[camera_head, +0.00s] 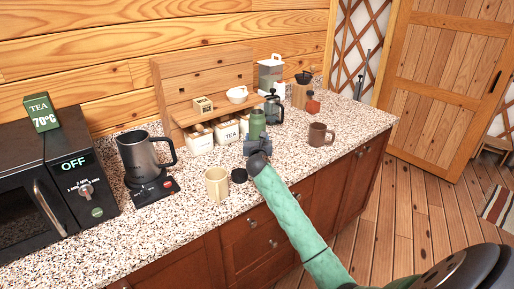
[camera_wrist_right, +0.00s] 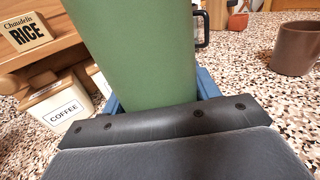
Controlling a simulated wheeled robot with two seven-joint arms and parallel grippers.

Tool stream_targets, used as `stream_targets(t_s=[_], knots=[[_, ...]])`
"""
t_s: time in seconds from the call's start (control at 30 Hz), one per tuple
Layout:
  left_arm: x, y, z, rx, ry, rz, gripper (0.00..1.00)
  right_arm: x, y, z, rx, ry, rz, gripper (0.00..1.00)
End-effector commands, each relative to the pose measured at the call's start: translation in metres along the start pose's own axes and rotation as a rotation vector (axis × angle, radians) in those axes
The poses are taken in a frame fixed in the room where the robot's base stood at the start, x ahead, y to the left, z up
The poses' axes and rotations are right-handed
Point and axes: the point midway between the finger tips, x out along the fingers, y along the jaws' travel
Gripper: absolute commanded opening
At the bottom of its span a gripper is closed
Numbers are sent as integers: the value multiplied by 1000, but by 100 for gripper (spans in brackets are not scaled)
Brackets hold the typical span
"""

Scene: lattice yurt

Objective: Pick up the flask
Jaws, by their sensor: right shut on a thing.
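The flask (camera_head: 258,122) is a green cylinder near the middle of the counter in the head view. My right gripper (camera_head: 258,143) reaches it from the front and is shut on it. In the right wrist view the flask (camera_wrist_right: 140,50) stands large between the blue fingers of the right gripper (camera_wrist_right: 158,95). Its lower part is hidden behind the gripper, so I cannot tell whether its base touches the counter. My left gripper is not in view.
A beige mug (camera_head: 217,184) and a small black round thing (camera_head: 239,175) stand left of my right gripper. A brown mug (camera_head: 320,135) stands to the right. Behind are canisters (camera_head: 200,139), a wooden shelf (camera_head: 203,75) and a French press (camera_head: 273,107). A kettle (camera_head: 142,157) stands farther left.

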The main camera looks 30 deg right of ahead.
Motion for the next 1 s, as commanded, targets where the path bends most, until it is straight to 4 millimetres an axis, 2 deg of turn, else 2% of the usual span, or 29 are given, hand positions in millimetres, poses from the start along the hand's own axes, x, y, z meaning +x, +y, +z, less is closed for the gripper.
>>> stream_targets(t_s=[0.27, 0.5, 0.7, 1.0], knots=[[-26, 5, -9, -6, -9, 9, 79, -13, -45, 26, -5, -5, 0, 29], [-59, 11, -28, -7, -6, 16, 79, -23, -79, 47, -4, -3, -1, 29], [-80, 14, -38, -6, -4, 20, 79, -29, -99, 60, -3, -2, -1, 29], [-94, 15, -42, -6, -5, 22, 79, -33, -111, 69, -1, -1, 0, 29]])
